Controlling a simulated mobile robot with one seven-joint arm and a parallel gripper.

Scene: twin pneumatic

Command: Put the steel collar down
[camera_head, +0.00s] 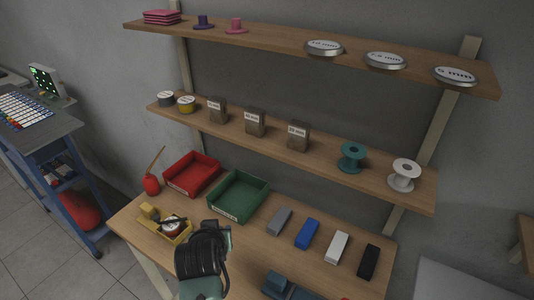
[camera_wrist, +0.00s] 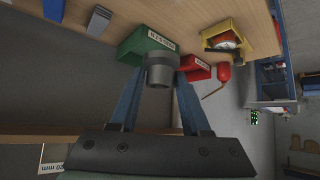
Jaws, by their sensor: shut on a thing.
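The steel collar (camera_wrist: 158,72) is a short grey ring with a wider rim, seen in the middle of the wrist view. My gripper (camera_wrist: 158,88) is shut on it, with one blue finger on each side. The collar appears in front of the green bin (camera_wrist: 140,42); I cannot tell how high it is above the bench. In the head view my black wrist covers part of the bench front and hides the collar.
The bench (camera_head: 135,221) holds a red bin (camera_head: 192,173), the green bin (camera_head: 238,194), a yellow bin (camera_head: 176,238) with items inside, a red oil can (camera_head: 152,185) and several coloured blocks. Two loaded shelves (camera_head: 290,40) hang above.

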